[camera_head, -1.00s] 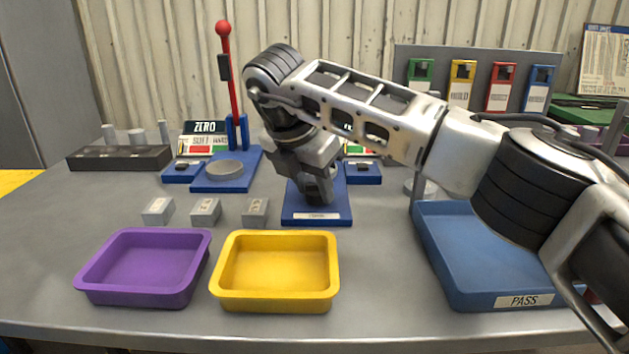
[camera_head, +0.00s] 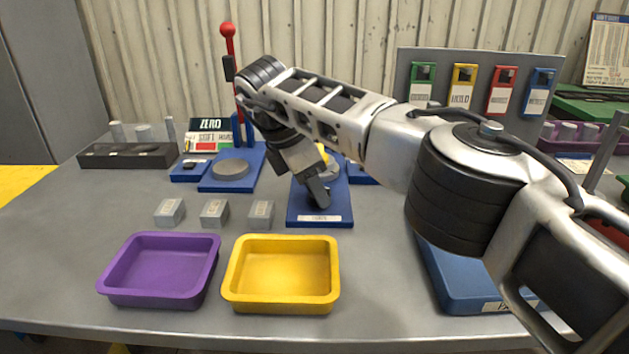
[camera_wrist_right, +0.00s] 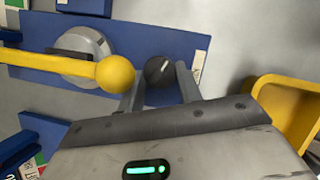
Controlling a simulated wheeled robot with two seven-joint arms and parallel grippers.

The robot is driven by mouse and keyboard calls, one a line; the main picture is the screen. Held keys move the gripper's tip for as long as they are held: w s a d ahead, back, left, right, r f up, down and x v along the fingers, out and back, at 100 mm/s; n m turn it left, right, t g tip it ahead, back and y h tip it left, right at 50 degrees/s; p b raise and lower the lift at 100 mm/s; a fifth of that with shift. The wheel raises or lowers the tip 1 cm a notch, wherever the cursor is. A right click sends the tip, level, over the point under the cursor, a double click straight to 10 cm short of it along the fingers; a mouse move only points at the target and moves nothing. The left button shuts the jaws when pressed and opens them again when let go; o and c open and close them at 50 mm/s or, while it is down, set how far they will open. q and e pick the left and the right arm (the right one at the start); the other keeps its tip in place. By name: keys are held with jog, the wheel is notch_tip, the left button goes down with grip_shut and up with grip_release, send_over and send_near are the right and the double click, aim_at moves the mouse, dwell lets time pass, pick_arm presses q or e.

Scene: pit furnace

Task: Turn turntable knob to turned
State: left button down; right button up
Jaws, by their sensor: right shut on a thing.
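A dark round knob (camera_wrist_right: 158,72) with a white pointer line stands on a blue base plate (camera_wrist_right: 195,50), seen in the right wrist view. The plate also shows in the head view (camera_head: 320,217), where my gripper hides the knob. My right gripper (camera_head: 318,196) points down and tilted at the front of this plate. In the wrist view its two fingers (camera_wrist_right: 160,85) are on either side of the knob, shut on it. A pale turntable disc (camera_wrist_right: 85,52) sits on the same plate, with a yellow ball-ended lever (camera_wrist_right: 115,74) crossing over it. My left gripper is not in view.
A purple tray (camera_head: 160,296) and a yellow tray (camera_head: 280,304) stand in front. Several small grey blocks (camera_head: 214,213) sit behind them. A red-topped lever (camera_head: 232,70) stands back left. My right arm partly covers a blue tray (camera_head: 440,278).

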dwell(0.3)
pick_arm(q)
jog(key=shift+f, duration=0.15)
pick_arm(e)
jog(key=o, duration=1)
jog(key=shift+r, duration=0.1)
